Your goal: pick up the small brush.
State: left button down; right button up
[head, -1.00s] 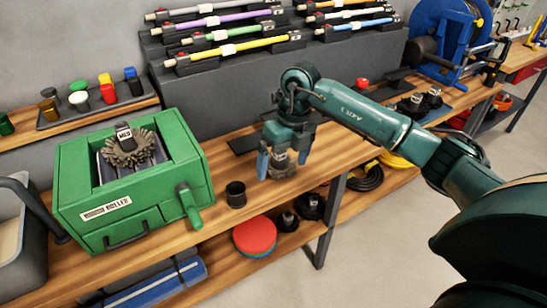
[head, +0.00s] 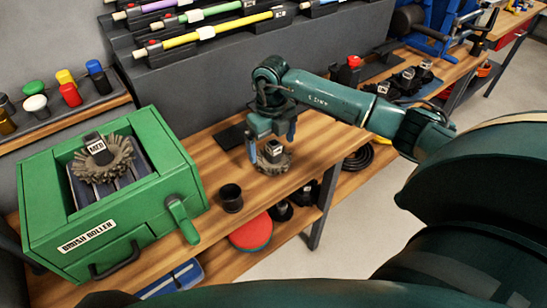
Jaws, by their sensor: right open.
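A small brush (head: 273,161) with a grey bristle ring and a dark block with a white label on top stands on the wooden bench. My right gripper (head: 271,146) is over it, pointing down, with its two blue fingers apart on either side of the brush's top block. I cannot tell whether the fingers touch it. A larger brush labelled MED (head: 103,160) sits in the green brush roller box (head: 110,235) at the left. My left gripper is not in view.
A black cup (head: 231,198) stands on the bench between the green box and the brush. Several dark brushes (head: 405,79) stand farther right along the bench. A rack of coloured rods (head: 215,55) rises behind. A red disc (head: 251,232) lies on the lower shelf.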

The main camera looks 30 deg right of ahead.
aim_at(273, 155)
jog(key=shift+w+d+f+p, duration=0.15)
jog(key=shift+f+p, duration=0.1)
jog(key=shift+f, duration=1.1)
jog(key=shift+w+d+f+p, duration=0.1)
jog(key=shift+f+p, duration=0.1)
jog(key=shift+f, duration=1.1)
jog(key=c, duration=1.2)
jog(key=shift+c, duration=0.2)
notch_tip(273, 155, up, 10)
jog(key=shift+r+b, duration=0.1)
jog(key=shift+b, duration=0.35)
